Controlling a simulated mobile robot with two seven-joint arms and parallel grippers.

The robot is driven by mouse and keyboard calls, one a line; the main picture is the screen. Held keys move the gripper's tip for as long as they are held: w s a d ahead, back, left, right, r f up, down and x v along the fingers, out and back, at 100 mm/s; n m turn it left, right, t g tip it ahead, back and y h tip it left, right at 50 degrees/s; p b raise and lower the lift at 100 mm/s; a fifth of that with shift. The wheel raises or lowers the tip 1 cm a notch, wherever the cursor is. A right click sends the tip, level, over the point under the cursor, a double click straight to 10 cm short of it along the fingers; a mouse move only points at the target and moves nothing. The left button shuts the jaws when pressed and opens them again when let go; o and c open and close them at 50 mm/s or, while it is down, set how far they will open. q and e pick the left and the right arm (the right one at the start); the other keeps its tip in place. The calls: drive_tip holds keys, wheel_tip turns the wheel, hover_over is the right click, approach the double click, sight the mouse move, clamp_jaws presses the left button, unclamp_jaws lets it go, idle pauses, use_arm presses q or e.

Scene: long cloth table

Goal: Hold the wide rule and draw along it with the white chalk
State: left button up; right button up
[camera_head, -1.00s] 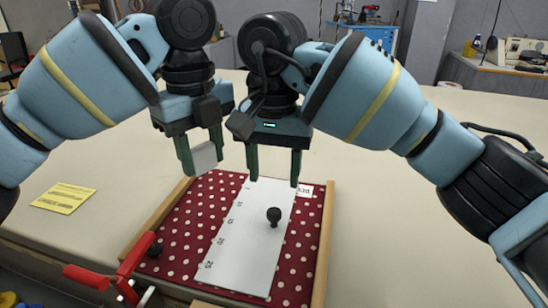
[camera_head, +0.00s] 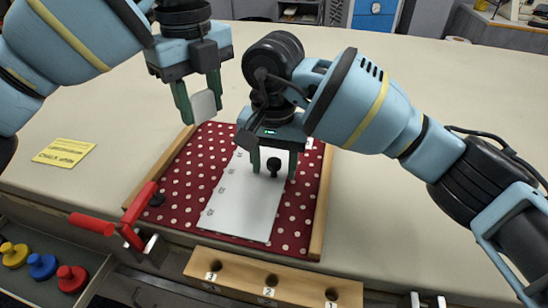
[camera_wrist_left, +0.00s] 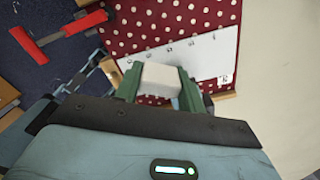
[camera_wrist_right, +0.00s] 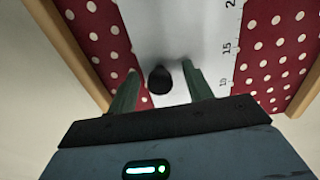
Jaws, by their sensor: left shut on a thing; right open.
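The wide rule (camera_head: 238,205) is a white plate with numbers along one edge, lying on red polka-dot cloth (camera_head: 179,200). A black knob (camera_head: 274,166) stands up from it. My right gripper (camera_head: 274,176) is open, with its fingers on either side of the knob; in the right wrist view the knob (camera_wrist_right: 160,79) shows between the fingers, apart from them. My left gripper (camera_head: 200,112) is shut on the white chalk (camera_head: 203,103), a pale block, held above the far left part of the cloth. The chalk also shows in the left wrist view (camera_wrist_left: 160,79).
Wooden rails (camera_head: 321,205) flank the cloth. A yellow note (camera_head: 64,152) lies left. A wooden block with numbered holes (camera_head: 273,278) is in front. The table's right side is clear.

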drive_tip(key=shift+c, duration=0.3)
clamp_jaws()
idle(0.9)
